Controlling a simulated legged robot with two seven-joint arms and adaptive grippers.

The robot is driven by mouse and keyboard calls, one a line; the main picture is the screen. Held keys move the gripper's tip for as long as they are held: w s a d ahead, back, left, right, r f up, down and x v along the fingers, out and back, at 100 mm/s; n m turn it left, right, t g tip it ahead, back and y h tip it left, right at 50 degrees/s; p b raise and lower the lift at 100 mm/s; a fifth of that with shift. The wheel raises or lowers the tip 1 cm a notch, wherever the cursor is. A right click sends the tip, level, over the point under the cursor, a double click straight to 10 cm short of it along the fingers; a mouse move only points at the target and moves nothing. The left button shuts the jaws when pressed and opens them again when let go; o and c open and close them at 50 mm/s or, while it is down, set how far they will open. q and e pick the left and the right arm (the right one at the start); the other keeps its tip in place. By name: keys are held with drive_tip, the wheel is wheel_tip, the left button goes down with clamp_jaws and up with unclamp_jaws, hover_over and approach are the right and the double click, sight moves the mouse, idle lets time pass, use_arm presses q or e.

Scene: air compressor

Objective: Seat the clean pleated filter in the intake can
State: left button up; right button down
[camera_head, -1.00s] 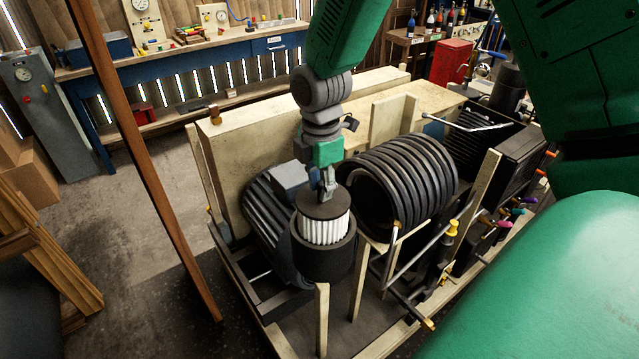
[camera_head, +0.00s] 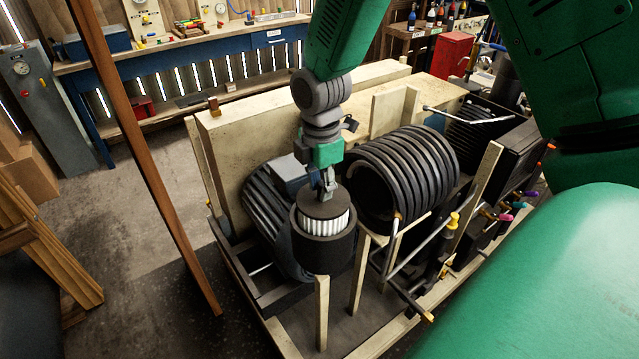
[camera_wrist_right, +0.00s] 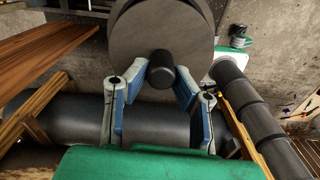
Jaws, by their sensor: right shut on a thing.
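The pleated filter (camera_head: 324,222) has white pleats and a dark round end cap, and stands upright partly inside the black intake can (camera_head: 322,250). A band of its pleats shows above the can's rim; its lower part is hidden. My right gripper (camera_head: 327,190) comes from above and is shut on the dark knob on top of the filter. In the right wrist view, the gripper's blue-grey pads (camera_wrist_right: 155,85) are at both sides of the knob, with the filter's round cap (camera_wrist_right: 165,30) beyond. My left gripper is not in view.
A ribbed black cylinder (camera_head: 408,180) lies right of the can, and a finned motor-like body (camera_head: 265,205) stands left of it. Pale wooden posts (camera_head: 322,312) rise in front of the can. A brown pole (camera_head: 150,165) stands at the left.

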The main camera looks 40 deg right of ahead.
sight(321, 203)
drive_tip(key=shift+f+b, duration=1.15)
drive_tip(key=shift+f, duration=1.4)
drive_tip(key=c, duration=1.3)
unclamp_jaws()
drive_tip(key=shift+o, duration=0.2)
drive_tip(key=shift+r, duration=0.25)
wheel_tip(321, 203, up, 10)
drive_tip(key=shift+r, duration=0.7)
